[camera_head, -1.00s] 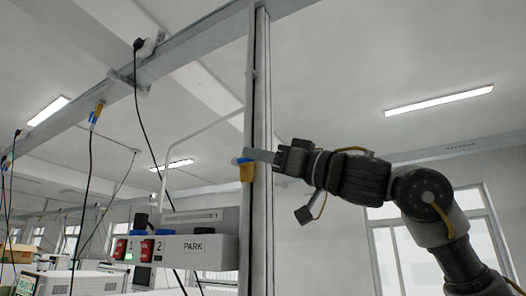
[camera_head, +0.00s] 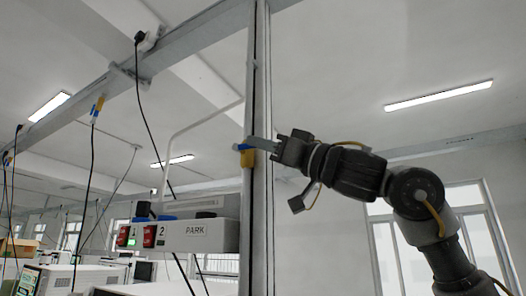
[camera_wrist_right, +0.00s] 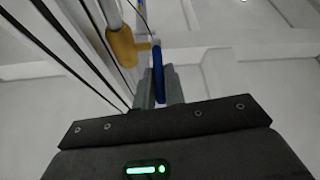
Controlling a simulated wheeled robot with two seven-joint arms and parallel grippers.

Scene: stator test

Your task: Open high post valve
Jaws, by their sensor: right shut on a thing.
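The valve (camera_head: 248,158) is a small yellow-brass body fixed high on the pale upright post (camera_head: 260,210) in the head view. It also shows in the right wrist view (camera_wrist_right: 121,46), with a short stub towards the blue handle (camera_wrist_right: 158,68). My right gripper (camera_head: 262,143) reaches in from the right at the valve's height. In the wrist view its fingers (camera_wrist_right: 159,92) are shut on the blue handle, one on each side. In the head view the fingers and post hide most of the handle. My left gripper is in neither view.
Cables hang from an overhead beam (camera_head: 130,72) at left. Benches with equipment (camera_head: 60,278) stand lower left. The space right of the post is open apart from my arm.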

